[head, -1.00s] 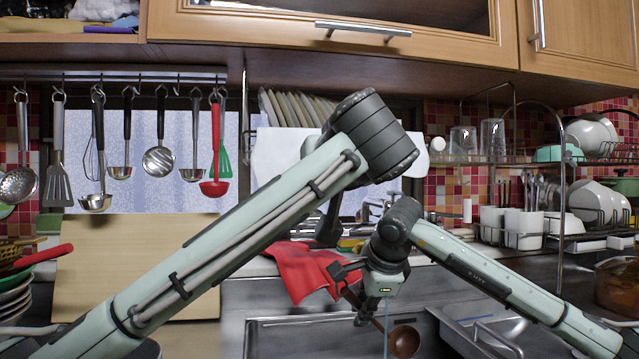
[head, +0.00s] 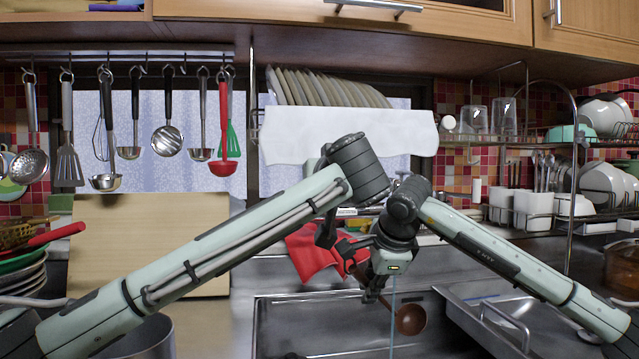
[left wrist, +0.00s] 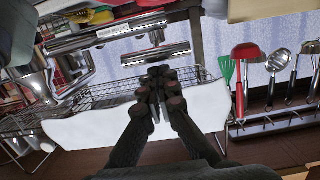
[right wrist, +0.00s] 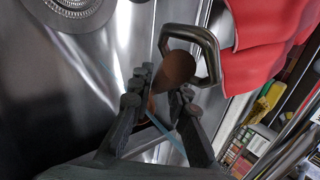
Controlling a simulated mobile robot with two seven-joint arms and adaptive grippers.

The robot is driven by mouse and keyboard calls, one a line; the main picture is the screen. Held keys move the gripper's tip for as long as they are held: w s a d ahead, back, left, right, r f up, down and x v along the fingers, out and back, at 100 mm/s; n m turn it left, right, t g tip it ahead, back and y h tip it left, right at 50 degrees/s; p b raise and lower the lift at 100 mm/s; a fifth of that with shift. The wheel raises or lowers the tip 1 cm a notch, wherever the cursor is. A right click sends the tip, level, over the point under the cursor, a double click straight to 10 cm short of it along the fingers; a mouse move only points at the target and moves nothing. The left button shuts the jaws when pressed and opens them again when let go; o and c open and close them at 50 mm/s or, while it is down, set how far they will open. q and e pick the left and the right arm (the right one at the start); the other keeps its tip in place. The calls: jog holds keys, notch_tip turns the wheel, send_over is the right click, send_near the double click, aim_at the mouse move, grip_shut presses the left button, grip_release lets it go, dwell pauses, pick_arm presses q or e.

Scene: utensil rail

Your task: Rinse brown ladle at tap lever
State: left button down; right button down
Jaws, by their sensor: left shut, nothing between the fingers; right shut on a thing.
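The brown ladle (head: 411,319) is held over the sink, its bowl hanging to the lower right of my right gripper (head: 375,292). In the right wrist view, my right gripper (right wrist: 155,92) is shut on its brown handle (right wrist: 176,70). A thin stream of water (head: 392,315) runs down beside the ladle bowl; I cannot tell whether it meets the bowl. The chrome tap with its lever (left wrist: 150,53) shows in the left wrist view. My left gripper (left wrist: 160,82) is shut and empty just by it; I cannot tell whether they touch. The head view mostly hides the tap behind my arms.
A red cloth (head: 312,254) hangs at the sink's back edge, close to my right gripper. The sink (head: 300,325) has a metal tray (head: 500,318) at its right. A dish rack (head: 575,165) stands right; utensils hang from a rail (head: 120,58) at left.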

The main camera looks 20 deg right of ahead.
pick_arm(q)
jog(key=shift+s+f, duration=0.15)
jog(key=shift+f, duration=0.65)
jog(key=shift+r, duration=0.1)
jog(key=r+v, duration=0.2)
jog(key=v, duration=0.9)
jog(key=shift+r, duration=0.25)
jog(key=shift+a, duration=0.1)
jog(key=shift+f+b, duration=0.5)
jog(key=shift+b, duration=0.05)
pick_arm(e)
jog(key=s+a, duration=0.5)
jog(key=s, duration=0.1)
jog(key=shift+a, duration=0.2)
